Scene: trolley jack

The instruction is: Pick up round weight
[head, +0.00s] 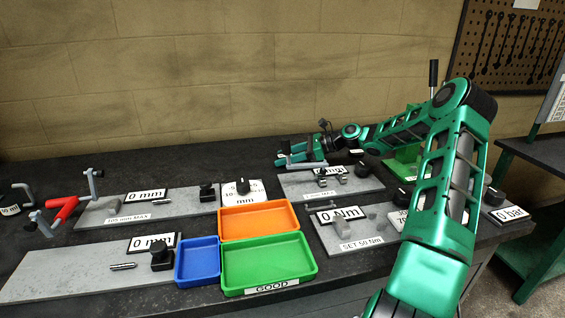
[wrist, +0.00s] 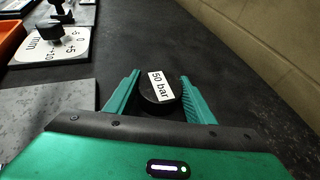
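The round weight (wrist: 158,106) is a short black cylinder with a white "50 bar" label on top. It stands on the dark bench top in the wrist view. My gripper (wrist: 160,78) is open, with one green finger on each side of the weight. A small gap shows between the weight and each finger. In the head view my gripper (head: 288,154) is low over the back of the bench, pointing left.
A grey plate (head: 330,184) lies just in front of my gripper. A white dial plate (head: 256,190) with a black knob stands to the left, near orange (head: 258,220), blue (head: 197,262) and green (head: 268,262) trays. The wall (head: 230,75) runs close behind.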

